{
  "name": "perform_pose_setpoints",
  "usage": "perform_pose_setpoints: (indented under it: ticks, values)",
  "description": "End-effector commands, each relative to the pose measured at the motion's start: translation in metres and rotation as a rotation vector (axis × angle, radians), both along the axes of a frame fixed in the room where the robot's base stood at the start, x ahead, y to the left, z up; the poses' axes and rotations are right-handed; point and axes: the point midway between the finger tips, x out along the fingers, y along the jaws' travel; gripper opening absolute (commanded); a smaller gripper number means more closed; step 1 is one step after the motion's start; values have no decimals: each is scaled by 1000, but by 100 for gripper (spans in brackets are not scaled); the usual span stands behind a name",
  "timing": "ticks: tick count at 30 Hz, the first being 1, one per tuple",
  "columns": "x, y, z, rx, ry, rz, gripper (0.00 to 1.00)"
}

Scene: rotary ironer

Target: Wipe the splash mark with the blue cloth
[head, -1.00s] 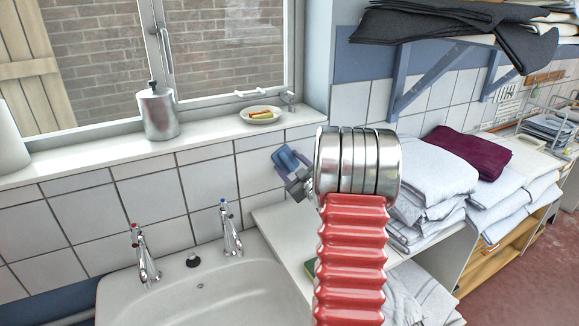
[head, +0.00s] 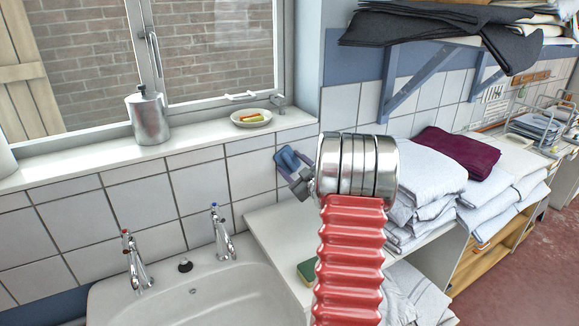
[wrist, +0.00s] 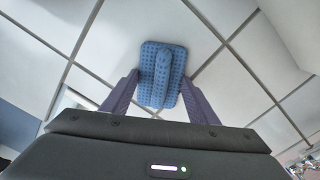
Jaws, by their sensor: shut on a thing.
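The blue cloth (head: 287,159) is held up in front of the white tiled wall, below the window sill and right of the taps. My gripper (head: 297,174) is shut on it. In the wrist view the dimpled blue cloth (wrist: 160,62) is folded with a raised ridge between the two purple fingers of my gripper (wrist: 160,88), over white tiles with grey joints. I cannot tell whether the cloth touches the tiles. I see no splash mark in either view; the cloth or my arm could be hiding it.
A white sink (head: 180,295) with two taps lies at lower left. A dish with food (head: 251,118) and a metal dispenser (head: 148,117) stand on the sill. A green and yellow sponge (head: 306,271) lies on the counter (head: 268,224). Folded white linen (head: 425,170) is stacked at right.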

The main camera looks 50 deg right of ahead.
Motion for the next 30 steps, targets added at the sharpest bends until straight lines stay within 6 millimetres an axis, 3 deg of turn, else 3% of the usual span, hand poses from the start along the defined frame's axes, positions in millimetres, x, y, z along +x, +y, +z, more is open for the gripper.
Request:
perform_pose_setpoints:
  ticks: [16, 30]
  values:
    - [4, 1, 0, 0, 0, 0, 29]
    - [11, 30, 0, -1, 0, 1, 29]
